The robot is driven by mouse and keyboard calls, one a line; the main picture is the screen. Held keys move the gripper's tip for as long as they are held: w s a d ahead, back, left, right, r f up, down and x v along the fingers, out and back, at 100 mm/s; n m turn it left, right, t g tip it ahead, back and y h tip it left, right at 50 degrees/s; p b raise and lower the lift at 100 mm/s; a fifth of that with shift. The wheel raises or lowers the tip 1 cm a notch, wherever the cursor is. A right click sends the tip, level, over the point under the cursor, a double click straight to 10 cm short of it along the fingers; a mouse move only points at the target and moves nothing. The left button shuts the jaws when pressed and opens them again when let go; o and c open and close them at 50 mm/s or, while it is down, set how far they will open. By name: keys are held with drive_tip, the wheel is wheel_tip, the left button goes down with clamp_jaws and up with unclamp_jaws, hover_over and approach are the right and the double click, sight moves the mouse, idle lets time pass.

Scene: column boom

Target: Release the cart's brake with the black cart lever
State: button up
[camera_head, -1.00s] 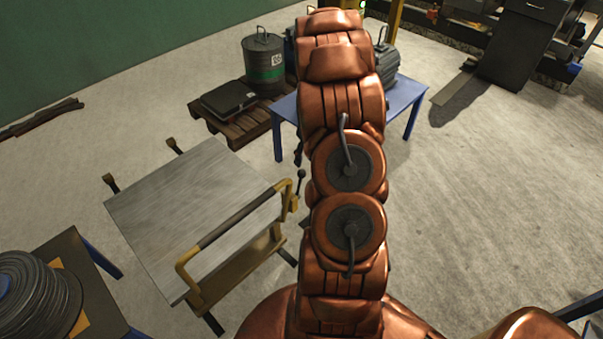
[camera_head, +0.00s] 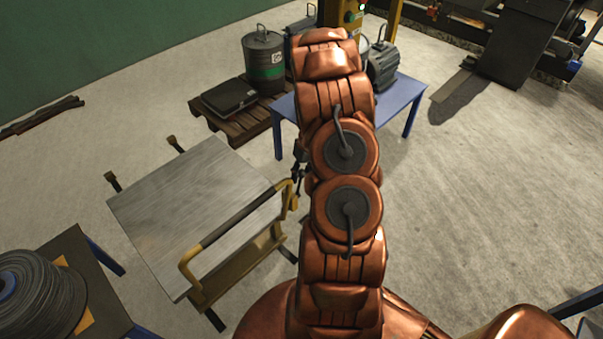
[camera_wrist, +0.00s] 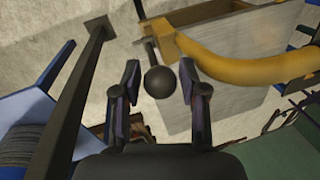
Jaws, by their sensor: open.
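The cart (camera_head: 190,215) has a flat grey metal top and a yellow handle (camera_head: 225,232) with a dark grip; it stands left of my arm in the head view. The black cart lever with its round knob (camera_wrist: 160,82) shows in the wrist view, beside the yellow handle (camera_wrist: 250,68). In the head view the lever (camera_head: 297,174) is a small dark shape partly behind my arm. My gripper (camera_wrist: 160,84) is open, with one finger on each side of the knob in the picture. I cannot tell whether the knob lies fully between the fingers or just beyond them.
A dark table with a cable reel (camera_head: 40,295) stands at the lower left. A blue table (camera_head: 400,95) with a grey motor stands behind my arm. A pallet (camera_head: 235,125) holds a drum and a black case.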

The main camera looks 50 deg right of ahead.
clamp_jaws()
